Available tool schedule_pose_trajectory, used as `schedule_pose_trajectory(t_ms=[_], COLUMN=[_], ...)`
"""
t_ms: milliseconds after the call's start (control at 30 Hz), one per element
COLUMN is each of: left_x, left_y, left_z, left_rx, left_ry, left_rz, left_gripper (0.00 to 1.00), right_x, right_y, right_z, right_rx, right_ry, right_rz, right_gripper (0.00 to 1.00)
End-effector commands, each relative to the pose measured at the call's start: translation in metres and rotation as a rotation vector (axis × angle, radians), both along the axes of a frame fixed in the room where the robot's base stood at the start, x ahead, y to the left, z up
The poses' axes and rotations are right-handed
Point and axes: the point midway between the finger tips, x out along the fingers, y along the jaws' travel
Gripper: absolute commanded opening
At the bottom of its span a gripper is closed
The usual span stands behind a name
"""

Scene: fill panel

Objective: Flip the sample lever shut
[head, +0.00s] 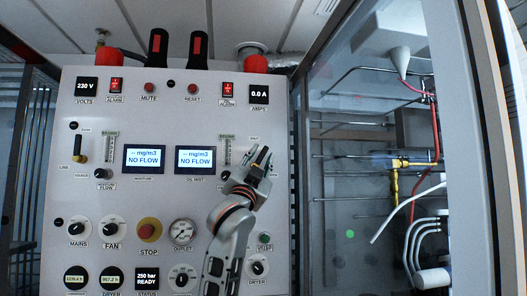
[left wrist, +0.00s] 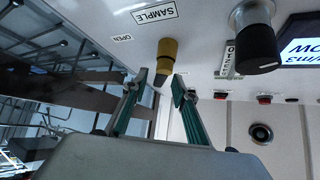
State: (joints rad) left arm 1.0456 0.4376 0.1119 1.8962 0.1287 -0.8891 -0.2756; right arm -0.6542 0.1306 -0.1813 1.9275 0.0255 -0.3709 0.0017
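The sample lever (left wrist: 168,52) shows in the left wrist view as a yellow handle with a dark end, below the SAMPLE label (left wrist: 155,14) and beside the OPEN label (left wrist: 122,38). My left gripper (left wrist: 160,84) is open, with its two fingertips apart on either side of the lever's dark end. I cannot tell whether either finger touches it. In the head view my left gripper (head: 262,156) is at the panel's right side and largely hides the lever. My right gripper is in neither view.
The grey panel (head: 130,200) carries displays, gauges, switches and a red stop button (head: 149,230). A black knob (left wrist: 257,45) sits beside the lever. A similar yellow and black lever (head: 79,148) is at the panel's left. A glass door and pipes stand to the right.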

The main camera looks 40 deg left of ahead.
Motion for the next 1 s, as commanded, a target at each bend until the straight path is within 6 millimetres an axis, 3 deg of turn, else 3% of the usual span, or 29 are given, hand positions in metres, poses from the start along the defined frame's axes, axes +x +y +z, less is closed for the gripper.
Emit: schedule_pose_trajectory(t_ms=[200, 467, 500, 600, 1000], left_x=[0.013, 0.015, 0.014, 0.015, 0.014], left_y=[0.006, 0.007, 0.006, 0.006, 0.006], left_z=[0.012, 0.012, 0.012, 0.012, 0.011], left_rx=[0.001, 0.001, 0.0, 0.0, -0.026], left_ry=[0.001, 0.001, 0.001, 0.001, -0.029], left_rz=[0.0, 0.0, -0.001, -0.001, -0.003], left_gripper=[0.28, 0.28, 0.25, 0.0, 0.0], right_x=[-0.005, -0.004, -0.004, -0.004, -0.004], right_y=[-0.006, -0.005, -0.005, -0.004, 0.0], right_z=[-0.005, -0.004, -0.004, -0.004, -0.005], right_rx=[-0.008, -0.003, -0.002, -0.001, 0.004], right_ry=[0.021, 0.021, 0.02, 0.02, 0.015], right_rz=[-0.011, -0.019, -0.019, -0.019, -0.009], right_gripper=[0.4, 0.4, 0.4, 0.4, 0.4])
